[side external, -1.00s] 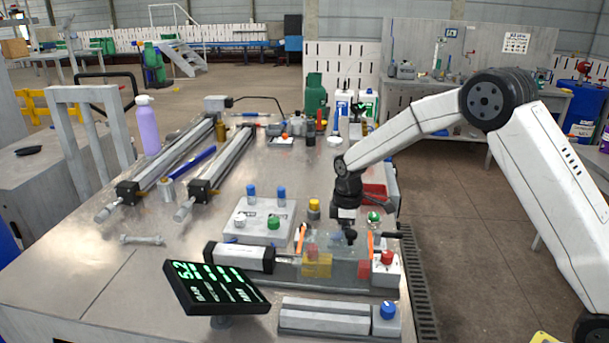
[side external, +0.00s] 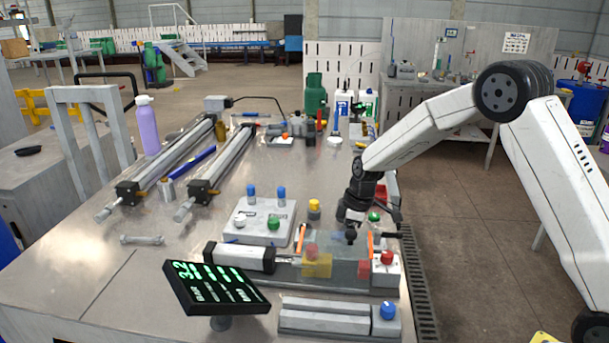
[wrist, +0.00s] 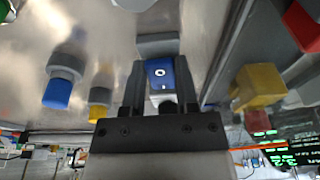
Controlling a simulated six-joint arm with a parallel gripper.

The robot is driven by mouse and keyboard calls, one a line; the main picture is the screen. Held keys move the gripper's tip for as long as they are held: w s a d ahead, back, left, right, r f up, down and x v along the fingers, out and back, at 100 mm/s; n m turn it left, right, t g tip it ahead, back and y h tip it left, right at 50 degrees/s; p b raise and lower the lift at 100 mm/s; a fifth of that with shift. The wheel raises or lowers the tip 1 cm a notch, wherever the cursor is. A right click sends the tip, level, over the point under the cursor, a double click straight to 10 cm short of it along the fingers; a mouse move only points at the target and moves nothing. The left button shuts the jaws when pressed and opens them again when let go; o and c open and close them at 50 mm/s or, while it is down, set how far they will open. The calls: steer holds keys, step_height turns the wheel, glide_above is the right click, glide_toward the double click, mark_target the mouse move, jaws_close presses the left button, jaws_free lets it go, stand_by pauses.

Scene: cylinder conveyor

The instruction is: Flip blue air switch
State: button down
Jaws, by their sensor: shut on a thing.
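The blue air switch (wrist: 159,73) is a rocker with a white circle and a bar on its face. In the wrist view it sits on a grey housing (wrist: 158,45), between the two dark fingers of my gripper (wrist: 160,85). The fingers are shut on its sides. In the side view my gripper (side external: 352,232) is low over the table's right part, behind a clear panel, and its wrist is tilted. The switch is mostly hidden there by the panel and gripper.
A red button box (side external: 387,272) and a green knob (side external: 374,217) are close by on the right. A yellow block (side external: 317,265) is behind the panel. A blue button (side external: 388,310) and a tilted green-digit display (side external: 215,288) are nearer the front. The table's left front is mostly clear.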

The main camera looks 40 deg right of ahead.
stand_by(0.3)
steer(key=shift+c, duration=1.8)
jaws_free()
steer(key=shift+r, duration=0.1)
step_height(320, 180, up, 7)
steer(key=s+d, duration=0.1)
steer(key=shift+r, duration=0.2)
steer(key=shift+s, duration=0.1)
